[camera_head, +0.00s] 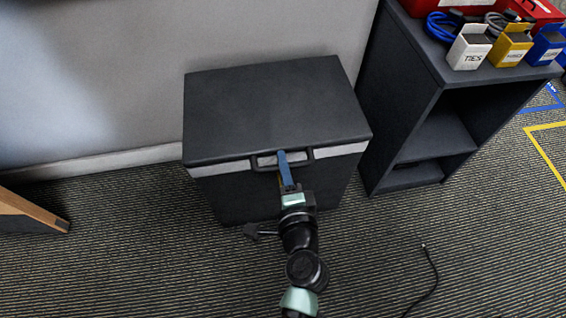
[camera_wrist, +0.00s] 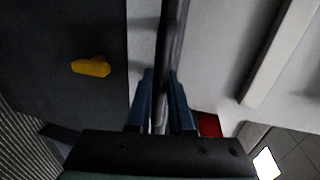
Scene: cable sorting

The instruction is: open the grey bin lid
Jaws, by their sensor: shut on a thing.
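The grey bin (camera_head: 265,190) stands on the carpet against the wall, dark with a light band below its top. Its dark lid (camera_head: 270,105) lies flat and closed. A dark handle (camera_head: 300,156) sits at the middle of the lid's front edge. My gripper (camera_head: 282,158) reaches it from the front, its blue fingers at the handle. In the wrist view, the blue fingers of my gripper (camera_wrist: 160,82) stand on both sides of a thin dark bar, shut on it. The fingers partly hide the handle in the head view.
A dark shelf unit (camera_head: 405,95) stands close on the bin's right, with small boxes and cables on top. A thin black cable (camera_head: 432,270) lies on the carpet at lower right. A wooden-edged piece (camera_head: 35,210) is at far left. A yellow piece (camera_wrist: 91,67) shows in the wrist view.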

